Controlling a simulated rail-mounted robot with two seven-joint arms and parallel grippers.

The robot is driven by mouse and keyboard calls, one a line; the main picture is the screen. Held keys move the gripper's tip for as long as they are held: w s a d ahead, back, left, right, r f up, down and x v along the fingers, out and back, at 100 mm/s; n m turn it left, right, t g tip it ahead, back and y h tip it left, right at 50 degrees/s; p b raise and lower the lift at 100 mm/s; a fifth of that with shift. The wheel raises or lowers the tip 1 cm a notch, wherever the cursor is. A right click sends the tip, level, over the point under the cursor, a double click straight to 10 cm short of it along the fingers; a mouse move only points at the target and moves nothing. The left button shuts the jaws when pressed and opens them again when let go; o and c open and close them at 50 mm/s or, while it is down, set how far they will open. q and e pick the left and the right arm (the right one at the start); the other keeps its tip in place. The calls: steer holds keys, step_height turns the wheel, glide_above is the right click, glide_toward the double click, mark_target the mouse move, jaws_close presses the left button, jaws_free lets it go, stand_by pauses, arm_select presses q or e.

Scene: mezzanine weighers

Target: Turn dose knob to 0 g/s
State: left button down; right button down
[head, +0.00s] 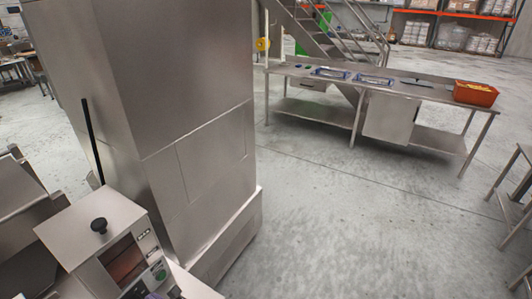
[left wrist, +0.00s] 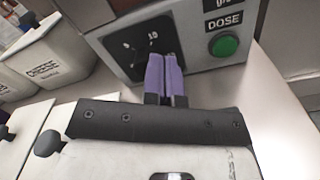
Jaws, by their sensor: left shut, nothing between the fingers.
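In the left wrist view, a black dial with white marks (left wrist: 128,44) is on the panel, left of the DOSE label and green button (left wrist: 224,45). My left gripper (left wrist: 162,58) has purple fingers, shut together with nothing between them. Its tips are in front of the dial's right part and partly hide it; contact and the knob's setting cannot be told. My right gripper is not in view.
White lidded bins (left wrist: 45,55) are at the left in the wrist view. A steel bench (head: 420,90) with an orange crate (head: 475,94) is far off, across open floor.

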mark_target(128, 293)
arm_select(q)
steer(key=shift+x, duration=0.85)
steer(key=shift+w+a+f, duration=0.1)
steer(key=shift+f, duration=0.1)
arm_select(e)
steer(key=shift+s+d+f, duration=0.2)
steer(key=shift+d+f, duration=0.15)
arm_select(q)
steer(key=shift+a+f, duration=0.1)
steer(key=shift+f, duration=0.1)
steer(key=shift+s+r, duration=0.25)
steer(key=shift+r, duration=0.1)
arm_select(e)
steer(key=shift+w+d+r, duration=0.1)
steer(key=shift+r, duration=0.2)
